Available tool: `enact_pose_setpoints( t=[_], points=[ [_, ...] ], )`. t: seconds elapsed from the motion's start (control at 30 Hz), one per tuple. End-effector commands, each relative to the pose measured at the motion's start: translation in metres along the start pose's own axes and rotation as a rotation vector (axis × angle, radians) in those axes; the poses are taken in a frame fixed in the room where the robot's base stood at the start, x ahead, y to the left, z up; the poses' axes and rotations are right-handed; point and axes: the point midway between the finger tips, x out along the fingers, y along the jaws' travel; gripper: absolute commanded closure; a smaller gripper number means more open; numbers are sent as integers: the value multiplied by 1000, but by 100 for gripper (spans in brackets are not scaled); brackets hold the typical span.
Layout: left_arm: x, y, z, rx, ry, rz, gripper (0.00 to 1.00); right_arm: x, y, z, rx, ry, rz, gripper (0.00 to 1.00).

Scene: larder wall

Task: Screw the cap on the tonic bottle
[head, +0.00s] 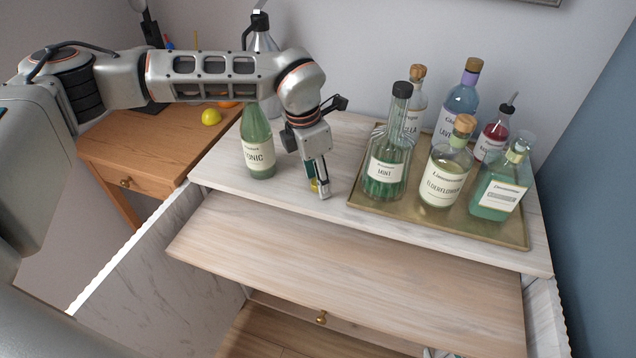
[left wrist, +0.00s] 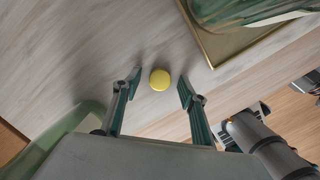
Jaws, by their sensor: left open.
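The yellow cap (left wrist: 160,79) lies on the pale wood-grained top. It lies between the open fingers of my left gripper (left wrist: 157,88), with a gap on each side. In the head view my left gripper (head: 320,187) points down at the top, and a bit of the yellow cap (head: 314,185) shows beside its finger. The green tonic bottle (head: 258,155) stands upright to the left of the gripper. Its neck and mouth are hidden behind my left arm. A green bottle side, likely the tonic bottle (left wrist: 62,140), shows at lower left in the left wrist view.
A brass tray (head: 445,224) with several bottles, including the mint bottle (head: 386,170), stands right of the gripper. A clear bottle with a dark top (head: 262,40) stands behind my arm. A wooden side table (head: 130,155) holds a lemon (head: 211,117). The front board (head: 330,265) is bare.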

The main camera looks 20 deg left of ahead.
Motion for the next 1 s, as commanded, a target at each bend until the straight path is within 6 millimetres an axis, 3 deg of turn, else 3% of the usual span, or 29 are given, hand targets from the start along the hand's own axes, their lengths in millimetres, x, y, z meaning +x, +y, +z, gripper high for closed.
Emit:
enact_pose_setpoints(
  t=[0.17,0.2,0.3,0.77,1.0],
  points=[
    [0,0,0,0,0,0,58,0,0,1,0,-1,0,60],
    [0,0,0,0,0,0,68,0,0,1,0,-1,0,60],
    [0,0,0,-1,0,-1,86,0,0,1,0,-1,0,60],
    [-5,0,0,-1,0,0,86,-1,0,-3,0,5,1,60],
    [-33,1,5,-2,-2,2,86,0,0,-2,0,4,1,60]
  ],
)
